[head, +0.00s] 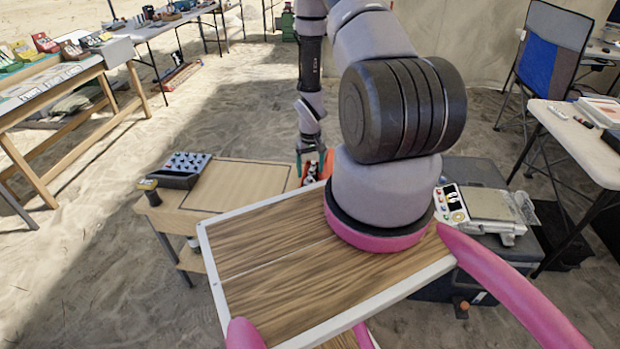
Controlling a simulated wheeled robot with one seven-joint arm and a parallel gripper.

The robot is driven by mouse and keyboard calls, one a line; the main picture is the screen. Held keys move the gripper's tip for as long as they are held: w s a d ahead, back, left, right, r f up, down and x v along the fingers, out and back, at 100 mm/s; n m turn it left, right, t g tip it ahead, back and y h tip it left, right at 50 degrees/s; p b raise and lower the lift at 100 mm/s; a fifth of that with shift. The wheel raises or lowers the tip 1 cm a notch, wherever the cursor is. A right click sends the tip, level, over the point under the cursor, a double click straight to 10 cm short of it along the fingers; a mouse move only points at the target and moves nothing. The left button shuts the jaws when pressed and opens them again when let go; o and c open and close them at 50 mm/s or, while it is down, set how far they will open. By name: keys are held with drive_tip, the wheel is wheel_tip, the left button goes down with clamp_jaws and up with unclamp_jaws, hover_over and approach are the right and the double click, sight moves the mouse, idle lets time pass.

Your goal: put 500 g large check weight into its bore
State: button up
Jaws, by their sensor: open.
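A small dark cylinder with a yellowish top (148,190) stands at the left front corner of the low wooden table; it may be the 500 g weight, but no marking is readable. A dark block with several light-topped pieces (182,168) sits behind it on the same table. It may be the weight block; I cannot make out which bore is empty. My gripper (315,168), with orange and teal parts, hangs at the right end of that table, well to the right of the block and cylinder. Its fingers are partly hidden behind my own arm and cannot be seen clearly.
The low table's wooden top (240,185) is bare between the block and my gripper. A scale (488,208) sits on a dark case at right. A long table with colourful items (60,75) stands at far left, a white table (580,140) at right.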

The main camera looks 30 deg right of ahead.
wheel_tip(320, 180, up, 8)
wheel_tip(320, 180, up, 12)
drive_tip(key=r+t, duration=0.1)
hover_over(310, 178)
drive_tip(key=w, duration=0.3)
drive_tip(key=s+a+r+m+t, duration=0.1)
drive_tip(key=a+r, duration=0.1)
drive_tip(key=r, duration=0.7)
drive_tip(key=s+a+r+m+t, duration=0.1)
drive_tip(key=a+r, duration=0.1)
drive_tip(key=r, duration=0.6)
drive_tip(key=s+a+r+t+y, duration=0.1)
drive_tip(key=s+a+r, duration=0.3)
drive_tip(key=s+r, duration=0.6)
drive_tip(key=s+a+r+t+y, duration=0.1)
drive_tip(key=s+a+r+t, duration=0.2)
drive_tip(key=s+r, duration=0.7)
drive_tip(key=shift+s+a+r+m, duration=0.35)
drive_tip(key=shift+a+r, duration=0.3)
drive_tip(key=shift+a, duration=0.55)
drive_tip(key=shift+w, duration=0.15)
